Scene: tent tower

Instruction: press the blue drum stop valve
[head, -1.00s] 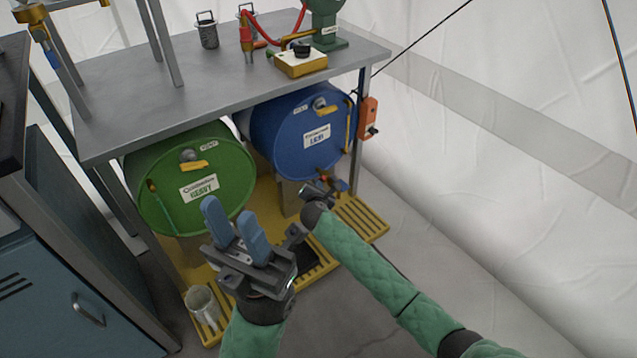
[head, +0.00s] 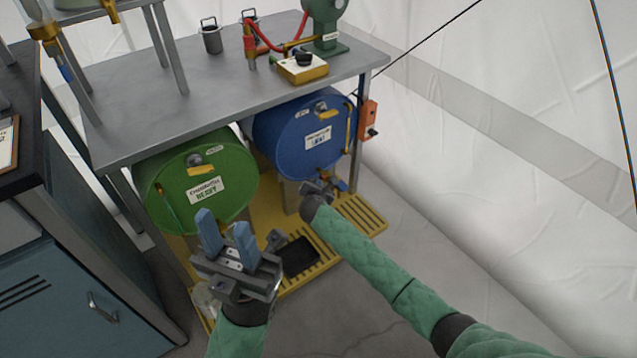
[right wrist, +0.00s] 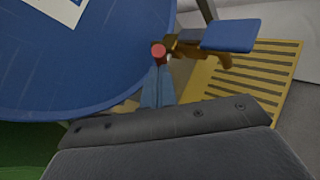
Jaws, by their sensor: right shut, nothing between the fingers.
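The blue drum (head: 290,140) lies on its side under the bench, its labelled round end facing out. Its stop valve (head: 333,178) is low on that end. In the right wrist view the brass valve (right wrist: 190,48) has a blue lever (right wrist: 230,35) and a red round button (right wrist: 158,50). My right gripper (right wrist: 157,70) is shut and empty, its fingertips just below the red button in the picture; I cannot tell if they touch. In the head view my right gripper (head: 318,188) partly hides the valve. My left gripper (head: 225,222) is open and empty before the green drum.
A green drum (head: 225,175) lies left of the blue one. A yellow slatted tray (head: 360,215) is below. The grey bench top (head: 180,90) overhangs both drums. An orange box (head: 368,118) hangs at the right bench leg. A blue cabinet (head: 60,300) stands at left.

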